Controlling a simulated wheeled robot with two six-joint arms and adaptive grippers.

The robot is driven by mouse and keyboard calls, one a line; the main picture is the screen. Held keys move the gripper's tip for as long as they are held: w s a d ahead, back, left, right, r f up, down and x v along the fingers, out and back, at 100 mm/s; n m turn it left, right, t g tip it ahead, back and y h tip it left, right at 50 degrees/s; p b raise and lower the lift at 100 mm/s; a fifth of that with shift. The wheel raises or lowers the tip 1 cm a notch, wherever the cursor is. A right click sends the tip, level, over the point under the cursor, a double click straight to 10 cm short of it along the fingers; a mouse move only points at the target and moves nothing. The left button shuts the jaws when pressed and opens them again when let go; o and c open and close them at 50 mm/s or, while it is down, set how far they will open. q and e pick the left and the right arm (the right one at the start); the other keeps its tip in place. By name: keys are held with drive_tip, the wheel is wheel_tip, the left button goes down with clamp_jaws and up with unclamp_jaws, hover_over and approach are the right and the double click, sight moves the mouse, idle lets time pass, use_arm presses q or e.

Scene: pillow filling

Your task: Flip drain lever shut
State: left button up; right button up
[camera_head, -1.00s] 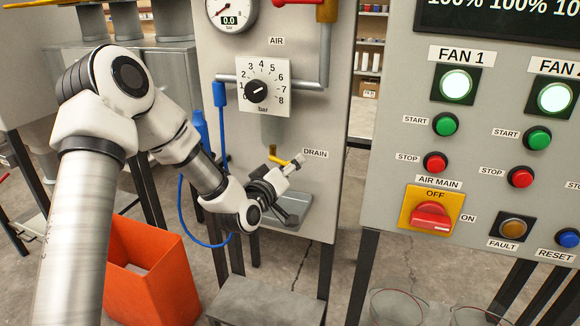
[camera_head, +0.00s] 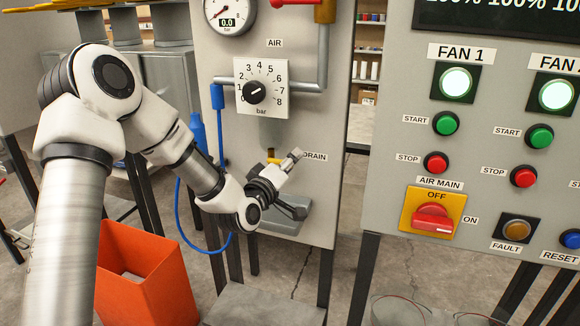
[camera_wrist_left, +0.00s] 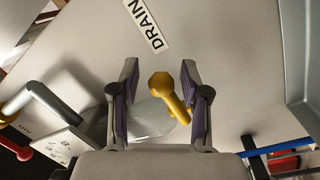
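The drain lever (camera_head: 272,157) is yellow and sits below the air regulator, left of the DRAIN label (camera_head: 315,156). My left gripper (camera_head: 297,184) is in front of it and hides part of it in the head view. In the left wrist view the yellow lever (camera_wrist_left: 180,103) lies between the two spread fingers of my left gripper (camera_wrist_left: 160,70), nearer the right finger. Its rounded end points toward the fingertips. The gripper is open; I cannot tell whether a finger touches the lever. My right gripper is out of view.
The regulator dial (camera_head: 256,92) and a grey pipe are above the lever. A grey ledge (camera_head: 284,222) is below the gripper, and a blue hose (camera_head: 180,215) hangs to the left. An orange bin (camera_head: 150,275) stands on the floor. The fan control panel (camera_head: 390,150) is on the right.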

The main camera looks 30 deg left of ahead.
use_arm(q)
drive_tip(key=s, duration=0.7)
drive_tip(key=shift+s+d+f, duration=0.2)
drive_tip(key=shift+s+d, duration=0.05)
drive_tip(key=shift+d, duration=0.15)
